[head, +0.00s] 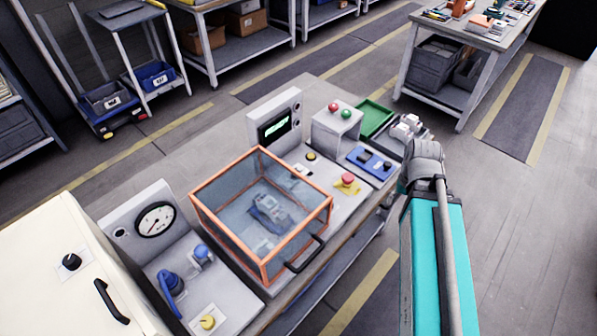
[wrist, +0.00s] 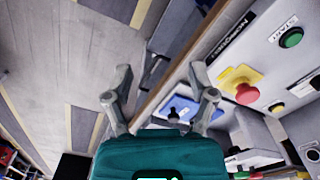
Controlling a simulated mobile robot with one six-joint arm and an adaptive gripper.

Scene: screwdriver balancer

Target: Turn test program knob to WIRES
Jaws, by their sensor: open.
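I cannot read a test program or WIRES label in either view. A blue plate (head: 371,161) with dark knob-like parts lies on the bench's right part. In the wrist view the blue plate (wrist: 188,109) shows beyond my fingers, with a small black knob (wrist: 174,115) on it. My gripper (wrist: 161,96) is open and empty, its two grey fingers apart and not touching the plate. In the head view my arm's end hides most of the gripper. Another black knob (head: 71,262) is on the cream cabinet at the left.
A red mushroom button (wrist: 246,93) on a yellow base and a green START button (wrist: 291,38) are near the right finger. An orange-framed clear box (head: 262,215) stands mid-bench. A green tray (head: 374,118) lies behind the blue plate.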

